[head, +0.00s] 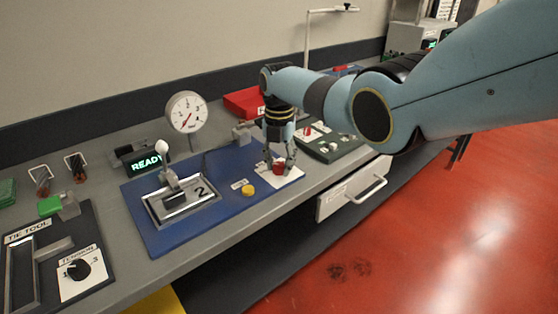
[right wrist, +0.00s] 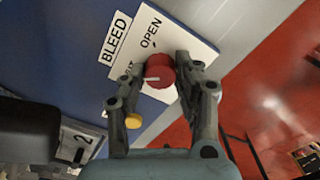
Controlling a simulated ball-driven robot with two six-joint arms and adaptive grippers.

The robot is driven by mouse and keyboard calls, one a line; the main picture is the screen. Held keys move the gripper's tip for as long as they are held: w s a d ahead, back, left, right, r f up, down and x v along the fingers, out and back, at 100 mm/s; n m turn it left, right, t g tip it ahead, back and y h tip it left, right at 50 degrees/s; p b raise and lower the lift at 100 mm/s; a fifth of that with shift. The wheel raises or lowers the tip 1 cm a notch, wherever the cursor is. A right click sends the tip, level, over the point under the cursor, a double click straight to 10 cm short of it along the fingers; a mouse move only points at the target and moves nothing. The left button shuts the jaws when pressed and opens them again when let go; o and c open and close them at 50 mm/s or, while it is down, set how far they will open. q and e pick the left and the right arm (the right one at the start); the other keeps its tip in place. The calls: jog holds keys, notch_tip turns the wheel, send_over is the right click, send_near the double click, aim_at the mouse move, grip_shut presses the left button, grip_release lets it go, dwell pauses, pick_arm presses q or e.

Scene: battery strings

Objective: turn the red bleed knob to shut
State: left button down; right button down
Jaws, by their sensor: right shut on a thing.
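The red bleed knob (head: 279,168) stands on a white label plate (head: 264,170) at the right end of the blue panel (head: 145,200). The plate there reads BLEED and OPEN; the other word is mostly hidden behind a finger. My right gripper (head: 281,164) comes down from above and is shut on the knob, one finger on each side; it also shows in the wrist view (right wrist: 160,80). My left gripper is not in view.
A yellow button (head: 248,190) sits just left of the knob. A lever (head: 166,160) in a frame, a dial gauge (head: 187,112) and a lit READY display (head: 146,164) stand further left. A dark green control box (head: 330,142) is close on the right.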

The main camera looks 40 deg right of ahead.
aim_at(279, 164)
jog(key=shift+n, duration=1.1)
jog(key=c, duration=0.9)
grip_release()
jog(key=shift+c, duration=0.2)
notch_tip(279, 164, up, 12)
